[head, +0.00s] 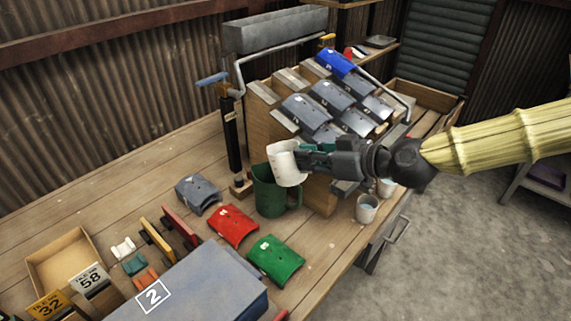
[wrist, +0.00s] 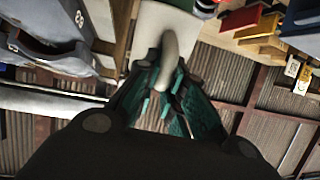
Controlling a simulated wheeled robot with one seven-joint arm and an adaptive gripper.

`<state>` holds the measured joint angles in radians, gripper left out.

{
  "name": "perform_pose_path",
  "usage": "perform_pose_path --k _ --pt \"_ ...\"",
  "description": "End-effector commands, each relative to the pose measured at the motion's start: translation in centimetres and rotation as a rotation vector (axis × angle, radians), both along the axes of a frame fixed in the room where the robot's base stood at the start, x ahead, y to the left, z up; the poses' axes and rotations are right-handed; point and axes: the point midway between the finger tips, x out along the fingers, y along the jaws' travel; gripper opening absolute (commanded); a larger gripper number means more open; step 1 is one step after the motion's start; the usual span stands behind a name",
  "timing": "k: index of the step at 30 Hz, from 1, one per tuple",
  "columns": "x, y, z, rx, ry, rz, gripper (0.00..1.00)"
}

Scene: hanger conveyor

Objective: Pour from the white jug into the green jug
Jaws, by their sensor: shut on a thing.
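The white jug (head: 284,163) is tilted to the left, with its mouth over the top of the green jug. My gripper (head: 314,158) is shut on the white jug's handle. In the wrist view the white handle (wrist: 169,62) is between my green gripper fingers, with the jug's pale body behind it. The green jug (head: 270,194) stands upright on the wooden bench, its handle to the right. Its inside and any flowing liquid cannot be made out. The green jug cannot be made out in the wrist view.
A rack of grey and blue curved pieces (head: 325,100) stands close behind my gripper. Red (head: 232,226) and green (head: 275,259) pieces lie in front of the green jug. A cup (head: 367,208) is at the bench's right edge. A black post (head: 232,140) stands behind left.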

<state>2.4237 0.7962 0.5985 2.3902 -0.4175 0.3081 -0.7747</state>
Motion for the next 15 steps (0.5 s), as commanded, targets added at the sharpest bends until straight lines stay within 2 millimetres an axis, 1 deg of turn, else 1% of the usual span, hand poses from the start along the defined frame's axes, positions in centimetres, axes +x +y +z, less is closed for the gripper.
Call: perform_pose_path --k 15 --pt "0.0 0.06 0.44 -0.023 0.016 0.001 0.0"
